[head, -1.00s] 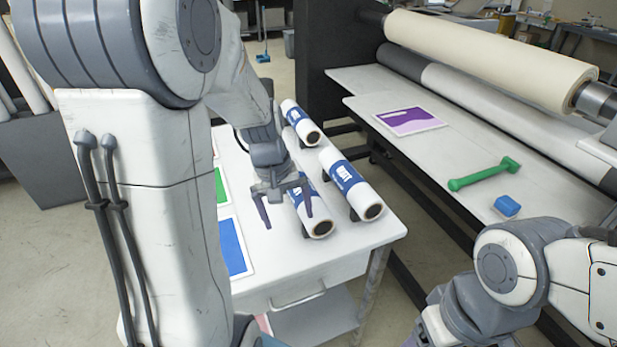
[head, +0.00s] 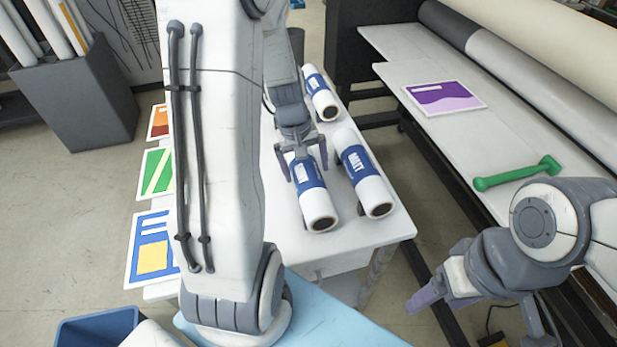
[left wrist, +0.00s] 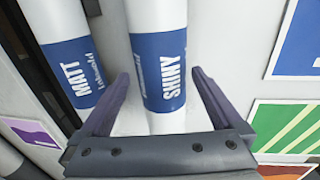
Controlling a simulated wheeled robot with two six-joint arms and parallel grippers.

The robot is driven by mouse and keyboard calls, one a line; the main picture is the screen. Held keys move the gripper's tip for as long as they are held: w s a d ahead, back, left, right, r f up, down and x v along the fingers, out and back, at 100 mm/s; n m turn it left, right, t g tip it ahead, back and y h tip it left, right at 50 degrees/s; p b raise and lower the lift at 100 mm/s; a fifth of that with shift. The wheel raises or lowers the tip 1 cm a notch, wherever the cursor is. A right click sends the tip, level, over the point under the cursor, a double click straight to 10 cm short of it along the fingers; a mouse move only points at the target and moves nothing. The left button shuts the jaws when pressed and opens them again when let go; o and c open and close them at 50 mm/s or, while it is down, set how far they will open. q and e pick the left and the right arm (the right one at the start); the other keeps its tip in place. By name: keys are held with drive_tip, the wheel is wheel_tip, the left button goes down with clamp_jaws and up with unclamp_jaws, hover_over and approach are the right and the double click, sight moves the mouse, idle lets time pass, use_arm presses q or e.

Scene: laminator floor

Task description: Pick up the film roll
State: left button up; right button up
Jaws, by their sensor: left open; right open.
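Three white film rolls with blue labels lie on the white table. The front left roll (head: 318,210) is labelled SHINY in the left wrist view (left wrist: 158,68). To its right lies a roll labelled MATT (head: 374,192), which also shows in the left wrist view (left wrist: 72,70). A third roll (head: 322,100) lies further back. My left gripper (head: 304,172) is open and empty over the SHINY roll. In the left wrist view its fingers (left wrist: 161,78) appear on either side of that roll; contact cannot be told. My right gripper (head: 430,290) is open and empty at lower right, away from the rolls.
Printed sheets (head: 152,248) lie along the table's left side. The laminator's bed (head: 440,140) is to the right, with a purple sheet (head: 444,97) and a green handled tool (head: 518,173) on it. A blue bin (head: 98,328) stands at lower left.

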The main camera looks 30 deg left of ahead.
use_arm(q)
drive_tip(key=shift+w+f, duration=0.25)
drive_tip(key=shift+f, duration=1.1)
drive_tip(key=shift+w+f, duration=0.2)
drive_tip(key=shift+f, duration=1.1)
drive_tip(key=shift+r, duration=0.1)
clamp_jaws()
